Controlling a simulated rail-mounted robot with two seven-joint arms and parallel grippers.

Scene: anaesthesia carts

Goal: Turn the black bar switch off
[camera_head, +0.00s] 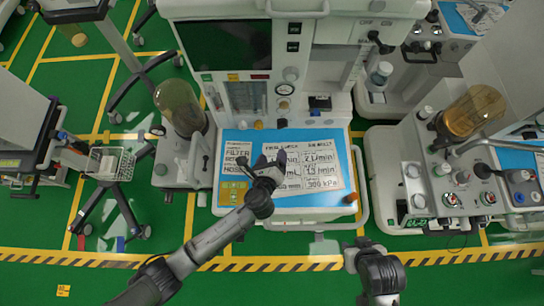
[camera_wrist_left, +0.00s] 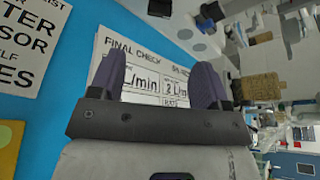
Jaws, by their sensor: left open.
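The anaesthesia cart (camera_head: 340,108) stands in the middle of the head view. A small dark block-like fitting (camera_head: 319,103) sits on its front, above the blue work surface; I cannot tell for sure whether it is the black bar switch. My left gripper (camera_head: 272,158) is over the blue surface, below and left of this fitting and apart from it. In the left wrist view its two dark fingers (camera_wrist_left: 158,85) are spread with nothing held between them, over a printed "FINAL CHECK" sheet (camera_wrist_left: 143,55). My right gripper (camera_head: 364,250) is at the bottom, in front of the cart; its fingers are unclear.
The blue work surface (camera_head: 228,146) carries flat printed sheets. A metal rail (camera_head: 320,226) runs round its front. A grey canister (camera_head: 180,107) stands at its left. Another cart with an amber canister (camera_head: 472,112) stands at the right. Green floor (camera_head: 290,246) is open in front.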

